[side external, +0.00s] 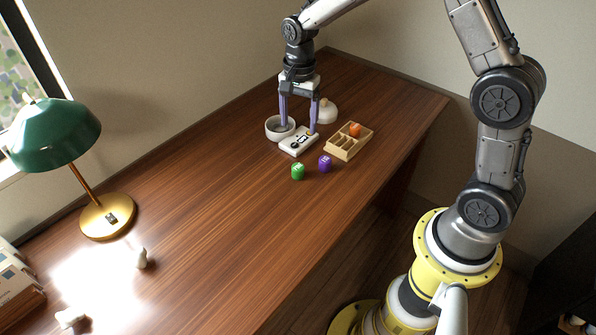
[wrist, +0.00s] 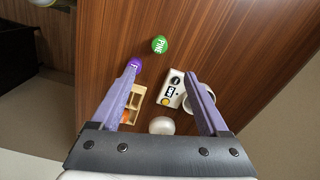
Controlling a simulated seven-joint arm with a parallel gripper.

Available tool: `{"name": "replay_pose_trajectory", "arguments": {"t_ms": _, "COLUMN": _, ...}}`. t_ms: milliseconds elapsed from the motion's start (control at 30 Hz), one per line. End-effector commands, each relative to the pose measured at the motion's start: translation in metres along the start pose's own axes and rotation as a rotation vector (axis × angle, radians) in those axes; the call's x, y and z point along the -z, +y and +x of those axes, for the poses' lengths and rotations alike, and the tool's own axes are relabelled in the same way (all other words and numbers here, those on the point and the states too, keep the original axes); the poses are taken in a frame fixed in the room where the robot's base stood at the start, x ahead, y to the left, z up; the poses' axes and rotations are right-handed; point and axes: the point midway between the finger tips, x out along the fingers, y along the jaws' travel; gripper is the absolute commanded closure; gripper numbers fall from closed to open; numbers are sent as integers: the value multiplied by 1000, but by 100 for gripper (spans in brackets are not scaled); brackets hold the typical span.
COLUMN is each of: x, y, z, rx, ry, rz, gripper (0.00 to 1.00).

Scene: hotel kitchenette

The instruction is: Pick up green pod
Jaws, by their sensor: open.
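The green pod (side external: 298,172) stands on the wooden desk, in front of a small white device, in the side external view. In the wrist view the green pod (wrist: 159,45) shows white lettering and lies beyond my fingertips. My gripper (side external: 299,126) is open and empty, with its fingers pointing down above the white device (side external: 299,141). In the wrist view my gripper (wrist: 163,72) has its two purple fingers wide apart. The purple pod (side external: 325,163) stands to the right of the green one, apart from it.
A wooden compartment box (side external: 349,142) with an orange pod (side external: 354,129) stands right of the device. A bowl (side external: 279,128) and a white rounded object (side external: 326,111) stand close by. A green lamp (side external: 56,135) stands at left. The middle of the desk is clear.

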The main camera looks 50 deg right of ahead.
Motion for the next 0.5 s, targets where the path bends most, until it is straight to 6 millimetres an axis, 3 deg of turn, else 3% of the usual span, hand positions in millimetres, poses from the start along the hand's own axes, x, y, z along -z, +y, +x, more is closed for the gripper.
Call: {"name": "replay_pose_trajectory", "arguments": {"t_ms": 500, "x": 0, "y": 3, "z": 80, "rx": -16, "ry": -6, "rz": 1, "gripper": 21}}
